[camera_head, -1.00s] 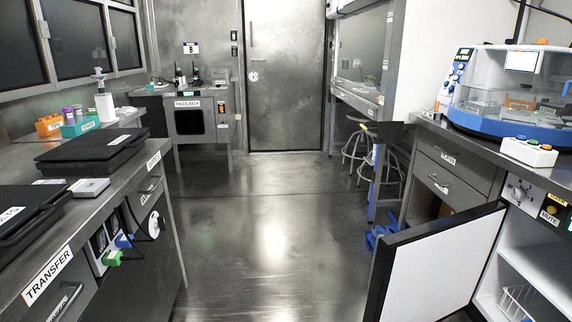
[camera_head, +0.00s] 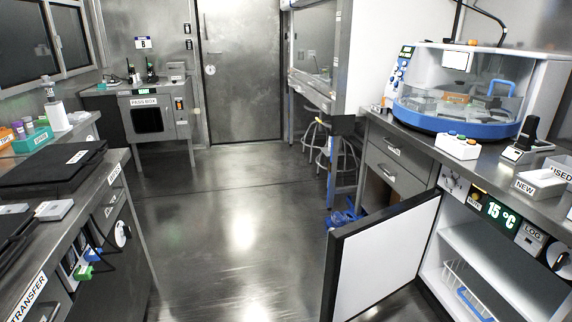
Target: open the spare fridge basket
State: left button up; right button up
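The spare fridge is probably the white-lined cabinet (camera_head: 500,272) at the lower right, under the counter; its door (camera_head: 385,258) stands swung open toward the aisle. A green display above it reads 15 °C (camera_head: 501,215). A white wire basket (camera_head: 457,282) sits low inside the cabinet, near its left wall, with something blue at its front. The basket's lower part is cut by the frame edge. Neither of my grippers is in view.
The aisle floor (camera_head: 235,240) is clear up to the grey door at the back. A transfer bench (camera_head: 112,190) lines the left side. The open fridge door juts into the aisle. A blue-based machine (camera_head: 455,120) and small boxes labelled NEW (camera_head: 538,186) and USED stand on the right counter.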

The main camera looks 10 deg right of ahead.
aim_at(481, 299)
jog(key=z, duration=1.05)
jog(key=i+j+z, duration=0.2)
jog(key=j+z, duration=0.2)
jog(key=i+j+z, duration=0.2)
jog(key=z, duration=0.2)
jog(key=i+j+z, duration=0.1)
jog(key=j+z, duration=0.25)
jog(key=j, duration=0.2)
jog(key=j+z, duration=0.65)
jog(key=j, duration=2.35)
jog(key=k+l+u, duration=0.1)
jog(key=l+u, duration=0.35)
jog(key=l, duration=0.2)
jog(key=i+l+u, duration=0.15)
jog(key=l+u, duration=0.7)
jog(key=l, duration=0.2)
jog(key=l+u, duration=0.4)
jog(key=l, duration=0.15)
